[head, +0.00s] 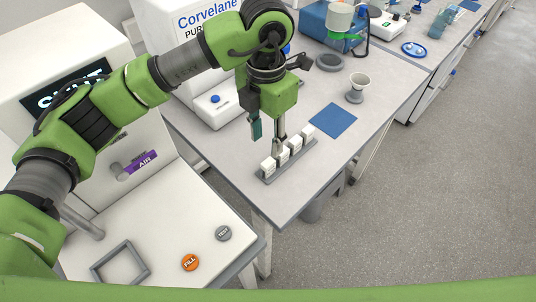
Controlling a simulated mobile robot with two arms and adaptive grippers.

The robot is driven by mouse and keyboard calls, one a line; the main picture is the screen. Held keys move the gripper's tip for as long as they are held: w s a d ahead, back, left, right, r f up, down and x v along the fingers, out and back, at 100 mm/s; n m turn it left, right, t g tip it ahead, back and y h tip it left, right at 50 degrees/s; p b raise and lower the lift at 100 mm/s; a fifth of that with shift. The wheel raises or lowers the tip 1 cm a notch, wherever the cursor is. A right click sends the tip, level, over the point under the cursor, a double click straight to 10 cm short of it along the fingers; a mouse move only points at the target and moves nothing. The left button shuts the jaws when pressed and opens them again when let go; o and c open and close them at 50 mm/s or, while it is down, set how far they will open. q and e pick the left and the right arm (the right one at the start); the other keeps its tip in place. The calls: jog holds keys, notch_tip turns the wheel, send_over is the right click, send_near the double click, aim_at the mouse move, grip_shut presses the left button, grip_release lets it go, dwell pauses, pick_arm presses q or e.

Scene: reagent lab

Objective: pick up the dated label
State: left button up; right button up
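Several small white label-like blocks (268,165) stand in a row on a narrow grey holder (289,167) near the front edge of the bench. Any date on them is too small to read, so I cannot tell which is the dated label. My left gripper (267,132) points down just above and behind the row. Its two fingers look apart, with the right finger close to the middle blocks. I see nothing held between them. I cannot tell whether that finger touches a block. My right gripper is not in view.
A blue mat (333,121) lies right of the row, with a grey-and-white cup-like stand (357,87) behind it. A white machine (200,40) stands behind my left arm. In front is a white surface with an orange FILL button (190,263), a grey button (223,233) and a square frame (120,263).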

aim_at(268, 162)
pick_arm(q)
jog(key=f, duration=0.3)
jog(key=shift+s+f+p, duration=0.15)
jog(key=shift+s+p, duration=0.15)
jog(key=shift+p, duration=0.1)
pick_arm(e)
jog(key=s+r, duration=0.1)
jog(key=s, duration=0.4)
pick_arm(q)
jog(key=shift+w+d+f, duration=0.1)
jog(key=shift+w+f, duration=0.05)
jog(key=shift+f, duration=0.4)
jog(key=shift+w+f, duration=0.15)
jog(key=shift+f, duration=0.4)
notch_tip(268, 162, down, 2)
jog(key=shift+p, duration=1.1)
notch_tip(268, 162, down, 4)
jog(key=shift+w+r+p, duration=0.15)
jog(key=shift+r+p, duration=0.1)
jog(key=shift+p, duration=0.25)
jog(key=c, duration=0.8)
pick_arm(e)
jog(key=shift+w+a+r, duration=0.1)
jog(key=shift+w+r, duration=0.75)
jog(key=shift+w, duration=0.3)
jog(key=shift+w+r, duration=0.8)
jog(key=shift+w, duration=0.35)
